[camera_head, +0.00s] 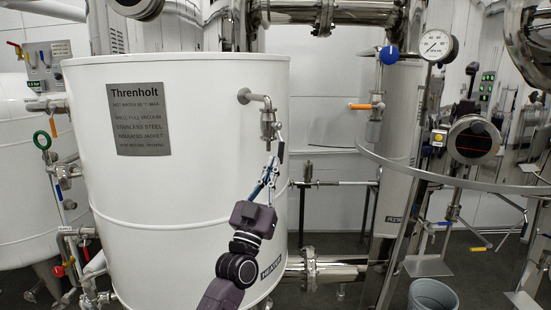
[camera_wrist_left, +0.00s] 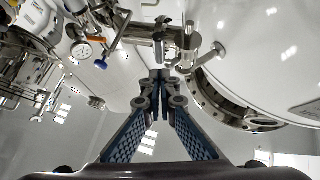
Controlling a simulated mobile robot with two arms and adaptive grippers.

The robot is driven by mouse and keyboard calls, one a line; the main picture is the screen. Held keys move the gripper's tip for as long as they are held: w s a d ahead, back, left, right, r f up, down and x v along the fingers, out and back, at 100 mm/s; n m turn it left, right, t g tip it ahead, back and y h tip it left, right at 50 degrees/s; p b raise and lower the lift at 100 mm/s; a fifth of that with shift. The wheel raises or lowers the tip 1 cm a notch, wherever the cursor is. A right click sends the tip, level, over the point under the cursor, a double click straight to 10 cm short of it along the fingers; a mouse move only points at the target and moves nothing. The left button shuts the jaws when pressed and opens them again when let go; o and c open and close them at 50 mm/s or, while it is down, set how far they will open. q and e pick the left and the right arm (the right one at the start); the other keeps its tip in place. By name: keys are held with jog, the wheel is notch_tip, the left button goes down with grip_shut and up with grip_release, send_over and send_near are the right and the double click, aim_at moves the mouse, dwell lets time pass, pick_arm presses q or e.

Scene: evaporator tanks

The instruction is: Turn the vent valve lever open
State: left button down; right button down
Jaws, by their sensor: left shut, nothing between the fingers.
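A metal valve (camera_head: 268,122) hangs from a short bent pipe on the side of the white Threnholt tank (camera_head: 190,195). Its dark lever (camera_head: 281,150) points down along the valve's right side; I take this to be the vent valve lever. My left gripper (camera_head: 273,163) is just below the valve, fingers pointing up, close to the lever. The fingertips are together with nothing between them. In the left wrist view the shut fingertips (camera_wrist_left: 157,76) are just below the valve body (camera_wrist_left: 160,38); whether they touch the lever cannot be told. My right gripper is not in view.
A pressure gauge (camera_head: 435,45), a blue round knob (camera_head: 389,55) and an orange handle (camera_head: 360,106) are on the pipework to the right. A curved metal rail (camera_head: 440,178) runs in front there. A grey bin (camera_head: 432,295) stands at the bottom right.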

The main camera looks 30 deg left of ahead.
aim_at(281, 156)
pick_arm(q)
jog(key=shift+w+a+f+p, duration=0.15)
jog(key=shift+w+a, duration=0.05)
jog(key=shift+w, duration=0.5)
jog(key=shift+w+a+f+p, duration=0.1)
jog(key=shift+w+a+p, duration=0.1)
jog(key=shift+w, duration=0.45)
jog(key=b, duration=0.3)
jog(key=w+n+y+b, duration=0.1)
jog(key=b, duration=0.2)
jog(key=shift+w+d+f+t+y, duration=0.1)
jog(key=shift+w+f+t+y, duration=0.2)
jog(key=shift+f+t, duration=0.1)
jog(key=shift+r+n+b, duration=0.15)
jog(key=shift+n+b, duration=0.25)
jog(key=shift+b, duration=0.2)
jog(key=shift+r, duration=0.15)
jog(key=shift+r, duration=0.1)
